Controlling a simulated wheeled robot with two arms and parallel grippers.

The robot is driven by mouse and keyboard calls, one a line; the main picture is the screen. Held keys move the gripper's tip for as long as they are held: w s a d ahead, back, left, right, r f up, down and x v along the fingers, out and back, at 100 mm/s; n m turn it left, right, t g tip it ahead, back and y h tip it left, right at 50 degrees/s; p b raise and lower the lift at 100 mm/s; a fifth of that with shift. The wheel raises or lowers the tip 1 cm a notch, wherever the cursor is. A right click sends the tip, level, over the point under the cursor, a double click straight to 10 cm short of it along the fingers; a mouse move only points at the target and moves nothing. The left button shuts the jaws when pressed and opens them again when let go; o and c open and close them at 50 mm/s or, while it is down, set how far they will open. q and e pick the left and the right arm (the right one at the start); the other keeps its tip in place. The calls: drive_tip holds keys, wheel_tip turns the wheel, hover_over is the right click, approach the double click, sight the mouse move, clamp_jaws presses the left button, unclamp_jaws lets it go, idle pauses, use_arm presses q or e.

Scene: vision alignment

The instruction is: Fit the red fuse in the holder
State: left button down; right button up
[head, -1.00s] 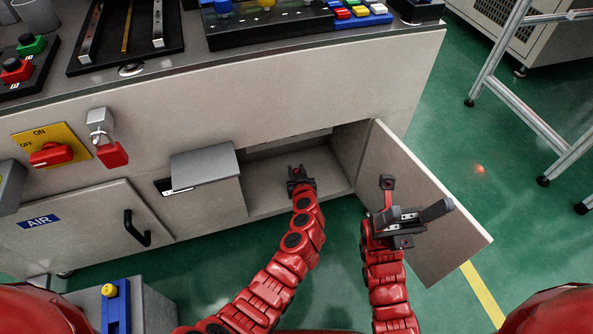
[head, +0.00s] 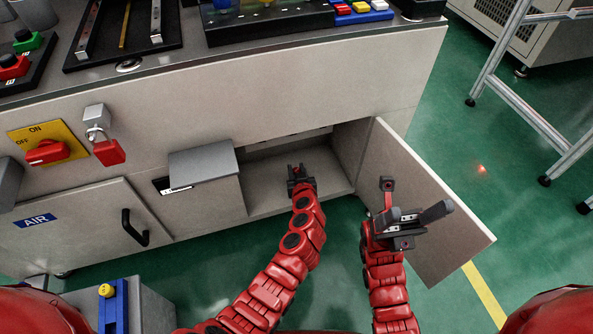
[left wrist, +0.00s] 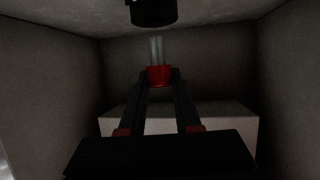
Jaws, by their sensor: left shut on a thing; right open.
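The red fuse (left wrist: 159,75) has a red base and a clear glass tube pointing up in the left wrist view. My left gripper (head: 296,171) is inside the open cabinet compartment, and its fingers (left wrist: 160,82) are shut on the fuse's red base. A round black part (left wrist: 153,12), which looks like the holder, hangs from the compartment's ceiling. In that view the tube's top is just below it, with a gap between them. The holder is hidden under the bench in the head view. My right gripper (head: 394,213) is open and empty, in front of the open cabinet door.
The open door (head: 445,205) stands to the right of the compartment (head: 265,200). A grey box (head: 205,165) is at its left. The compartment walls are close around my left gripper. A pale block (left wrist: 225,122) lies low at the back.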

use_arm(q)
drive_tip(key=shift+f, duration=0.15)
idle(0.4)
drive_tip(key=shift+f+b, duration=0.15)
drive_tip(key=shift+b, duration=0.35)
